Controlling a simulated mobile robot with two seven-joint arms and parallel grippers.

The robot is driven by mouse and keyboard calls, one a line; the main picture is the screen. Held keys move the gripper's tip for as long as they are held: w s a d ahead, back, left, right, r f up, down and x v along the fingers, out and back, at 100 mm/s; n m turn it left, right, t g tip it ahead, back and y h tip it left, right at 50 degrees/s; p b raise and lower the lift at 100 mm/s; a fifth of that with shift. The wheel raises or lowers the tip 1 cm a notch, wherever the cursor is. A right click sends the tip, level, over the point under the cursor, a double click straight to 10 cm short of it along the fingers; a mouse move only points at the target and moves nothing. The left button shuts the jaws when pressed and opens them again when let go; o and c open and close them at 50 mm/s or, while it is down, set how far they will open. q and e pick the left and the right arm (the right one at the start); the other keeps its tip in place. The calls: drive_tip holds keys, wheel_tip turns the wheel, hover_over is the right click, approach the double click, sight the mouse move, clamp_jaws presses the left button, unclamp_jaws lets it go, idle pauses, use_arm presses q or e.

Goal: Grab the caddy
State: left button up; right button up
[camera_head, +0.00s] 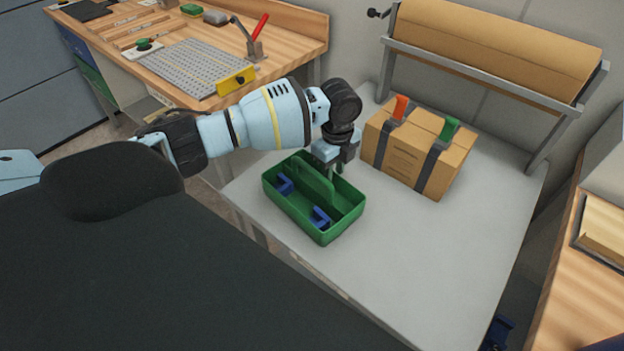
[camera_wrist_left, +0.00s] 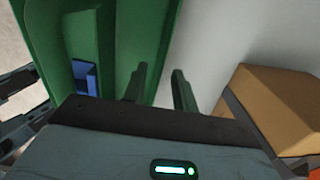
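The green caddy (camera_head: 322,234) sits on the light grey table, near its left edge. It has a raised middle handle (camera_head: 314,183) and blue items (camera_head: 284,184) inside. My left gripper (camera_head: 334,170) points down over the caddy's far side, close to the handle. In the left wrist view the fingers (camera_wrist_left: 159,85) stand apart, near a green part of the caddy (camera_wrist_left: 46,40). I cannot tell whether they touch it. A blue item (camera_wrist_left: 85,77) shows inside there. My right gripper is not in view.
A cardboard box (camera_head: 420,150) with dark straps, one orange and one green clip, stands just right of the gripper. A brown paper roll (camera_head: 495,45) on a rack is behind it. The table's front right is clear. A wooden workbench (camera_head: 290,30) is at back left.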

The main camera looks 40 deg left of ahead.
use_arm(q)
wheel_tip(320, 180, down, 4)
drive_tip(key=shift+a+r, duration=0.15)
drive_tip(key=shift+r, duration=0.05)
clamp_jaws()
